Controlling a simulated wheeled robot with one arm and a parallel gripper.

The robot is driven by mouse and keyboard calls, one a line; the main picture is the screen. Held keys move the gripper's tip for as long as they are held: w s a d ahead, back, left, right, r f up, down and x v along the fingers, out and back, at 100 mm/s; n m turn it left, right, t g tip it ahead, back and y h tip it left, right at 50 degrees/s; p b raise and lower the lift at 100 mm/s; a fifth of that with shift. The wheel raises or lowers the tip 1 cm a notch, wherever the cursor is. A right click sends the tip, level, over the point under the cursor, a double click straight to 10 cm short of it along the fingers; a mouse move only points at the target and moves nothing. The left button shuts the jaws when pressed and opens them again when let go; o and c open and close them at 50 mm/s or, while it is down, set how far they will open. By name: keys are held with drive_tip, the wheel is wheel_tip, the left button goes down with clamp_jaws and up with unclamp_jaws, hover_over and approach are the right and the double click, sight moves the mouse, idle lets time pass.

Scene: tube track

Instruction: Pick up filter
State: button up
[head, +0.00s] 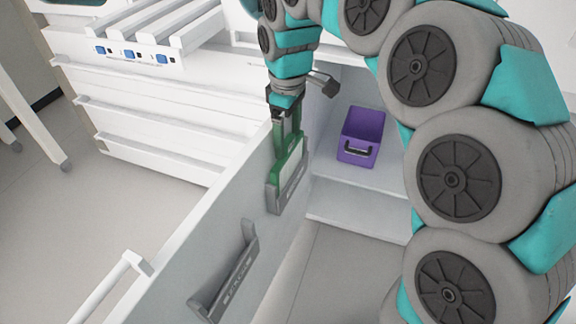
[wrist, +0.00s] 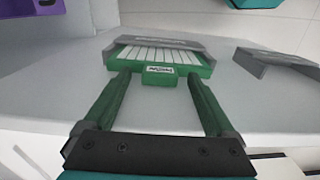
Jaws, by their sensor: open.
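The filter (head: 290,165) is a flat piece with a green frame and white pleats. It sits in a grey holder (head: 289,194) on the inner face of an open white door. In the wrist view the filter (wrist: 158,54) shows a small green tab (wrist: 160,77) with a label on its near edge. My gripper (head: 287,132) is just above the filter, pointing down at it. In the wrist view my gripper (wrist: 160,82) has its two green fingers apart, one on each side of the tab. I cannot tell whether the fingertips touch the filter frame. Nothing is clamped between them.
A second grey holder (head: 232,278), seemingly empty, is on the same door, nearer to me. A purple bin (head: 361,137) stands on a white cabinet shelf to the right. The white door (head: 190,240) crosses the middle. White drawers (head: 150,125) are behind on the left.

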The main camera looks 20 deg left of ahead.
drive_tip(key=shift+f, duration=0.15)
clamp_jaws()
idle(0.6)
